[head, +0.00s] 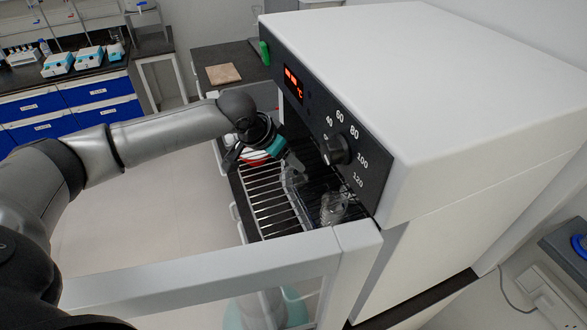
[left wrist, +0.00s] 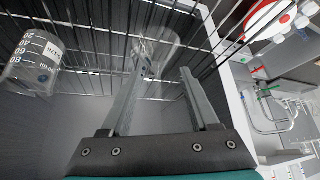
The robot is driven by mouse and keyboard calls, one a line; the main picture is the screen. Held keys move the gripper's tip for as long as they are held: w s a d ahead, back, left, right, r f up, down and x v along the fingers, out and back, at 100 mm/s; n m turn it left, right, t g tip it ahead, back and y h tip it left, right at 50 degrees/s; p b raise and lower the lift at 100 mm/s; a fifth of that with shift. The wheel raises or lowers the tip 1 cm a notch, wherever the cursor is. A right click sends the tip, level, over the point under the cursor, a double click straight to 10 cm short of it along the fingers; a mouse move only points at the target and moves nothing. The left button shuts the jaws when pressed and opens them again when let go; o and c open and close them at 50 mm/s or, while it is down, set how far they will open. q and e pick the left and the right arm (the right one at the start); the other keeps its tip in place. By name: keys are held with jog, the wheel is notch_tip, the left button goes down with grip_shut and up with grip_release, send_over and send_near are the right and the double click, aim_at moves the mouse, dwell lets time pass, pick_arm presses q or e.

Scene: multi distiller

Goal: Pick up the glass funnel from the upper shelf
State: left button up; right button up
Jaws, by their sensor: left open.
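The glass funnel appears as a clear, faint shape (left wrist: 165,42) on the wire rack in the left wrist view, just beyond my fingertips. A clear glass shape in the head view (head: 292,182), below my gripper, looks like the same piece. My left gripper (left wrist: 166,72) is open, with its fingers apart. In the head view the left gripper (head: 293,163) reaches into the oven's open front, over the upper rack (head: 262,196). One finger overlaps the funnel's outline; I cannot tell whether they touch. My right gripper is not in view.
A glass beaker with markings (left wrist: 35,62) stands on the rack beside the funnel; it also shows in the head view (head: 333,207). The oven's control panel (head: 330,125) hangs close above my gripper. The open oven door (head: 200,280) lies in front.

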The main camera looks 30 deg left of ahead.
pick_arm(q)
jog(key=x, duration=0.4)
jog(key=shift+w+d+r, duration=0.25)
jog(key=shift+w+f, duration=0.2)
jog(key=shift+f, duration=0.15)
jog(key=shift+c, duration=0.3)
grip_shut()
jog(key=shift+s, duration=0.1)
